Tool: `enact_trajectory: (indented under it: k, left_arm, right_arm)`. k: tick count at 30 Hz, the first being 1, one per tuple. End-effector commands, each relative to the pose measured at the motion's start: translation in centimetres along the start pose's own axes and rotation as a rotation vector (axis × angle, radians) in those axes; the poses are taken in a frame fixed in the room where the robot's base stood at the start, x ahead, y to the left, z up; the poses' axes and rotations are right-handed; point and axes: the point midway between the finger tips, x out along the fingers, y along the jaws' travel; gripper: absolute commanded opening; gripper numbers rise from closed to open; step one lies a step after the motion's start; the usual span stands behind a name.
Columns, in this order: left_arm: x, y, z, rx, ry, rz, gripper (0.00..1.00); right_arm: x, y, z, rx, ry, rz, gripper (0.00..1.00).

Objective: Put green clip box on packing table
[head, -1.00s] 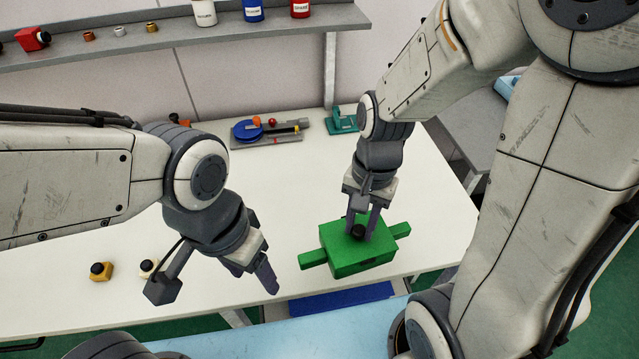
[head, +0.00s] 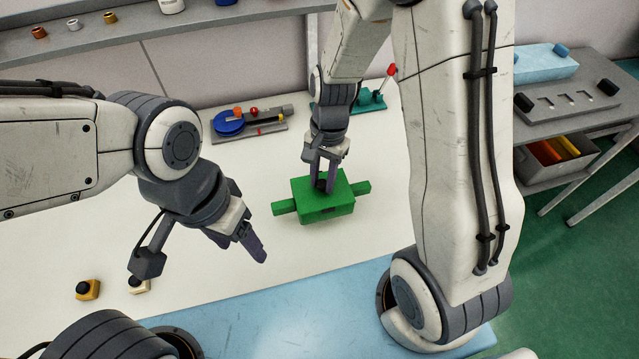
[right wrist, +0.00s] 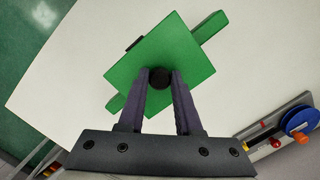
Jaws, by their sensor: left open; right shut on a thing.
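The green clip box (head: 306,205) has a green tab on each side and is over the white table (head: 370,245) in the head view. I cannot tell whether it touches the table top. My right gripper (head: 325,186) comes from above and is shut on the black knob on the box's top. The right wrist view shows the green box (right wrist: 185,50) with its black knob (right wrist: 160,78) between the fingertips (right wrist: 160,82). My left gripper (head: 250,245) is open and empty, to the left of the box and apart from it.
A fixture with a blue disc (head: 229,123) and a teal stand (head: 370,100) are at the back of the table. Two small button boxes, yellow (head: 88,289) and white (head: 138,284), are at front left. A grey side table (head: 560,90) stands at right.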

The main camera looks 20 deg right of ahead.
Motion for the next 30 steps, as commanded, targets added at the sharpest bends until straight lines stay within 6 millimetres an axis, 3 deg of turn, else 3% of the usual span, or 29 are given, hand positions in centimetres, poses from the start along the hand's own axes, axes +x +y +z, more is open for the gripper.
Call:
enact_trajectory:
  k: [5,13,26,27,29,30]
  left_arm:
    - [-0.4,0.0,0.0,0.0,0.0,0.0,0.64]
    - [-1.0,0.1,-0.1,-0.001,0.0,0.0,0.64]
    - [-0.6,0.1,0.0,-0.001,0.0,0.0,0.64]
    - [-0.7,0.1,0.0,0.0,0.0,0.0,0.64]
    - [-0.8,0.1,-0.1,0.0,0.0,0.0,0.64]
    - [-0.7,0.1,0.0,0.0,0.0,0.0,0.64]
  right_arm:
    - [0.7,-0.9,-0.9,0.001,-0.001,0.0,0.0]
    - [4.2,-0.9,-1.3,0.0,-0.003,0.002,0.0]
    - [5.0,-1.0,-1.5,-0.001,0.0,0.0,0.0]
    - [4.9,-1.0,-1.5,-0.001,0.0,0.0,0.45]
    - [4.9,-1.0,-1.5,-0.001,0.0,0.0,0.63]
    - [4.9,-1.0,-1.5,-0.001,0.0,0.0,0.63]
